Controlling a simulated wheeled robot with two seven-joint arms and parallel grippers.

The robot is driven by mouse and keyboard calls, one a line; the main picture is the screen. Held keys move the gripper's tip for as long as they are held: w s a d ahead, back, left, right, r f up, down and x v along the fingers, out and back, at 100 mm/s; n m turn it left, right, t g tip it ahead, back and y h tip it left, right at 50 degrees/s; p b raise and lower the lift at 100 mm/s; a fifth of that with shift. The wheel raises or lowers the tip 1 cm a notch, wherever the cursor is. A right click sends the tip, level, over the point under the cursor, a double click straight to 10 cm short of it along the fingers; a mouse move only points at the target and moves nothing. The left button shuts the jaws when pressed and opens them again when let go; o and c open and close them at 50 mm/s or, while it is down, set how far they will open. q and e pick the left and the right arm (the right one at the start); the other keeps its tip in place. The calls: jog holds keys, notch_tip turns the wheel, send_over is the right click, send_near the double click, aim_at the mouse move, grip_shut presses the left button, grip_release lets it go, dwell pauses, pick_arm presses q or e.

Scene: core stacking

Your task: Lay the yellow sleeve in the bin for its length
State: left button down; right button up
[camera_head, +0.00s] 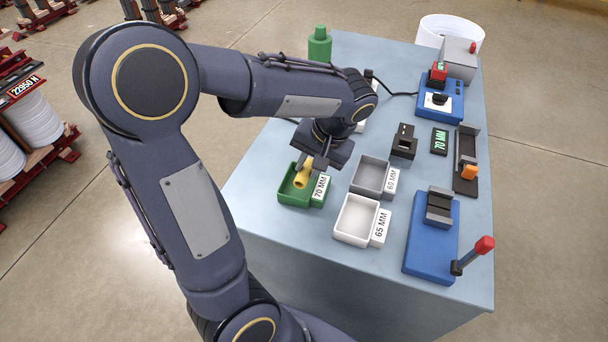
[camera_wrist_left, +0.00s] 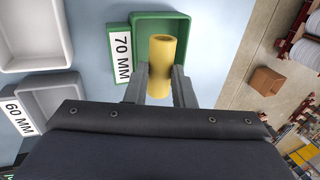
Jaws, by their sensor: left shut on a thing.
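The yellow sleeve (camera_head: 301,176) is a short tube held at the green bin labelled 70 MM (camera_head: 292,199). My left gripper (camera_head: 312,166) is shut on it. In the left wrist view the sleeve (camera_wrist_left: 161,66) sits between the two fingers (camera_wrist_left: 160,85), in front of the green bin (camera_wrist_left: 192,28). I cannot tell whether the sleeve touches the bin floor. A grey bin labelled 60 MM (camera_head: 388,164) and a white bin labelled 65 MM (camera_head: 340,232) stand to the right. A small display (camera_head: 439,141) reads 70 MM. My right gripper is not in view.
A blue fixture with a red-knobbed lever (camera_head: 424,260) stands at the right front. A dark stand with an orange part (camera_head: 467,187), a blue device (camera_head: 427,108) and a green bottle (camera_head: 320,46) are farther back. The table's front left (camera_head: 265,218) is clear.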

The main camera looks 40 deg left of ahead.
aim_at(304, 177)
pick_arm(q)
jog(key=shift+a+f, duration=0.45)
jog(key=shift+f, duration=0.1)
jog(key=shift+d+x, duration=0.15)
jog(key=shift+x, duration=0.75)
jog(key=shift+d+x, duration=0.15)
jog(key=shift+x, duration=0.75)
jog(key=shift+w+f, duration=0.1)
jog(key=shift+f, duration=0.05)
jog(key=c, duration=1.7)
grip_release()
jog(key=shift+f, duration=0.1)
jog(key=shift+o, duration=1)
